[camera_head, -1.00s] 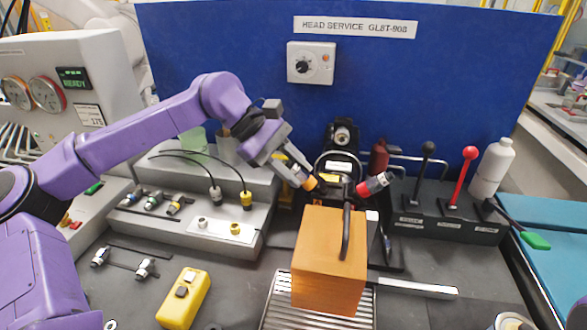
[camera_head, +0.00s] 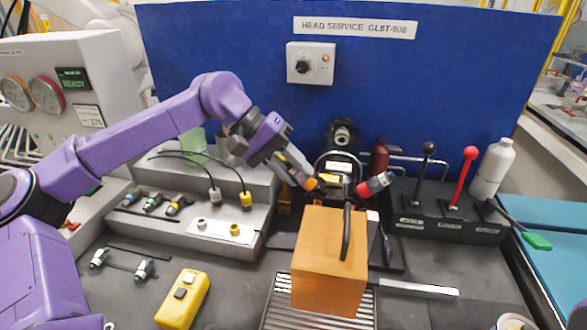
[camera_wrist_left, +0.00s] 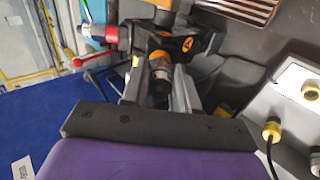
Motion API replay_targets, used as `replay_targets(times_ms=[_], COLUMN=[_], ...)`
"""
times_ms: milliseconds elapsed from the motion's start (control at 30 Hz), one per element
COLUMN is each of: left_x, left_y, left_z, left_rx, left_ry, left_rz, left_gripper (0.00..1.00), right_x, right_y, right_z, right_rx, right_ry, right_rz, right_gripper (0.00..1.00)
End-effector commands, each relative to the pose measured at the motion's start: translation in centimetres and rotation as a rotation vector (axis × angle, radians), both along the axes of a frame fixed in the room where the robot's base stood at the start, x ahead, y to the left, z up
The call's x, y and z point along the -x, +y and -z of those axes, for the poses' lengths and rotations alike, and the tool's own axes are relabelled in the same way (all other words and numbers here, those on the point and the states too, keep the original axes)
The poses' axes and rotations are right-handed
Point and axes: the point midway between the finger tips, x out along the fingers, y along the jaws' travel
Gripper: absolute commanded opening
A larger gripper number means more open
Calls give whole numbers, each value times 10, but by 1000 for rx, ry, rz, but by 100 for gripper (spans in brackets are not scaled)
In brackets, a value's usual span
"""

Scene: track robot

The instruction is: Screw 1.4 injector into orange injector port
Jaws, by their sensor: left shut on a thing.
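My left gripper (camera_head: 304,179) comes in from the left, angled down to the right, its tip behind the orange block. It also shows in the wrist view (camera_wrist_left: 162,85), shut on the injector (camera_wrist_left: 158,86), a dark, narrow cylinder lying between the two fingers. In the head view the fingers hide most of the injector. An orange piece (camera_head: 311,184) shows right at the fingertips and probably is the orange injector port. In the wrist view an orange mark (camera_wrist_left: 186,44) shows on the black part just beyond the injector. I cannot tell whether the injector is seated. My right gripper is not in view.
An orange block (camera_head: 328,270) with a dark handle stands in front of the gripper. A red-and-silver fitting (camera_head: 374,184) is close on the right. Several connectors sit on the grey stepped stand (camera_head: 240,250) at left. A yellow box (camera_head: 184,299) lies in front.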

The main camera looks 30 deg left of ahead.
Motion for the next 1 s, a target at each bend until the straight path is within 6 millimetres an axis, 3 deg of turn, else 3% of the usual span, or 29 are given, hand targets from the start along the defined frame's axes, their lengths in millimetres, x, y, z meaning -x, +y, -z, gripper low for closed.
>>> replay_targets(times_ms=[167,333,533,567,633,833,900,1000], left_x=[0,0,0,0,0,0,0,0], left_y=[0,0,0,0,0,0,0,0], left_z=[0,0,-1,-1,-1,0,0,0], left_rx=[-5,-41,-45,-45,-45,-44,-44,-44], left_ry=[-24,-163,-176,-176,-175,-173,-171,-171], left_rz=[22,165,177,177,177,175,175,175], left_gripper=[0,0,0,36,59,60,49,49], right_x=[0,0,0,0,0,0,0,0], right_y=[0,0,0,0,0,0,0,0], right_z=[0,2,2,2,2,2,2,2], right_rx=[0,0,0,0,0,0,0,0], right_ry=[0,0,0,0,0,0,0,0], right_rz=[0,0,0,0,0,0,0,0], right_gripper=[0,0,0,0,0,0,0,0])
